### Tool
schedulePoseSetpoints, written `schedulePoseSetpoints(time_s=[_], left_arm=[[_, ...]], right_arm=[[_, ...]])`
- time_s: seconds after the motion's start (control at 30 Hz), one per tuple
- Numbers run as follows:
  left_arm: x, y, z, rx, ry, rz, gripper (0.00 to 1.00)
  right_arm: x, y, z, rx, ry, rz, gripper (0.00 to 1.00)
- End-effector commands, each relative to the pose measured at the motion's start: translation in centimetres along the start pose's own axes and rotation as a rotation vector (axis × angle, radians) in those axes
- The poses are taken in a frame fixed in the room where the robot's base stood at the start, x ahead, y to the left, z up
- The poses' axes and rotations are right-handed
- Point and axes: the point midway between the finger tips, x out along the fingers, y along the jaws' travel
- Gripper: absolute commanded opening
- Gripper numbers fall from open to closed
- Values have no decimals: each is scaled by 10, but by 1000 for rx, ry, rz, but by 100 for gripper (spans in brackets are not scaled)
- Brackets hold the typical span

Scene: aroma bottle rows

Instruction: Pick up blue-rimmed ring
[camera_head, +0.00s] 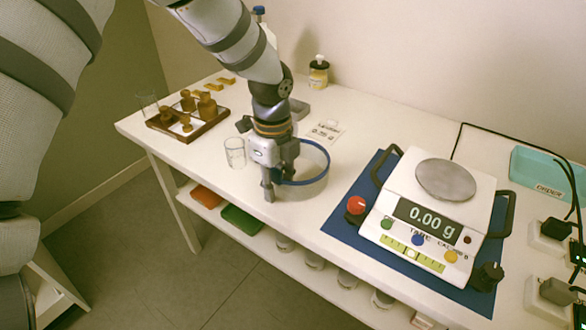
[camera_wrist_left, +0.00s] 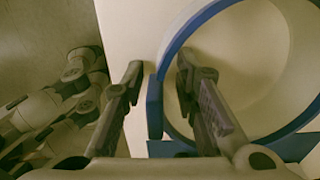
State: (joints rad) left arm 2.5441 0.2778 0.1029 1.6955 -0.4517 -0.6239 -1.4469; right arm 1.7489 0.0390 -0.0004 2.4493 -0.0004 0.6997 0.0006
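The blue-rimmed ring (camera_head: 309,186) is a wide, pale, open band with a blue upper rim, standing on the white table. In the left wrist view its blue rim (camera_wrist_left: 207,13) curves across the right half. My left gripper (camera_head: 273,184) is low at the ring's left side, pointing down. In the left wrist view the left gripper (camera_wrist_left: 160,68) is open, with one finger outside the ring and the other on its inner side. The rim passes between them, and a gap shows between the fingers. Finger contact with the wall cannot be told. My right gripper is not in view.
A clear glass (camera_head: 235,153) stands just left of the gripper. A scale (camera_head: 436,209) on a blue mat (camera_head: 341,222) is to the right. A wooden tray with brass weights (camera_head: 188,137) is at the left. A small card (camera_head: 325,131) lies behind the ring.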

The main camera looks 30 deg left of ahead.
Motion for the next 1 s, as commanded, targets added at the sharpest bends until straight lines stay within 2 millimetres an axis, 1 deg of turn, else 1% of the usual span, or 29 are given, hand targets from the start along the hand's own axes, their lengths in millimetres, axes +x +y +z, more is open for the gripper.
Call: schedulePoseSetpoints(time_s=[0.07,0.1,0.17,0.2,0.53,0.63,0.67,0.77,0.87,0.9,1.0], left_arm=[[-1,0,0,0,0,-2,27],[-1,0,0,0,0,-2,18],[-1,0,0,0,0,-1,4],[-1,0,0,0,0,-1,0],[-2,0,0,0,0,0,0],[-8,0,0,0,0,-2,0],[-12,-1,0,-1,0,-3,0],[-33,-1,0,-1,0,-7,0],[-64,17,-6,0,-1,-14,0],[-78,26,-8,1,-1,-19,0],[-110,51,-16,0,-2,-26,0]], right_arm=[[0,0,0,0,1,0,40],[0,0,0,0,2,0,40],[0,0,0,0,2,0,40],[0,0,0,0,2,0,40],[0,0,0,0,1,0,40],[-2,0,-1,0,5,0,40],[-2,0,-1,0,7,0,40],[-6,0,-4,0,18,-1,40],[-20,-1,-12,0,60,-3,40],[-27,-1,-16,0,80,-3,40],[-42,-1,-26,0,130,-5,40]])
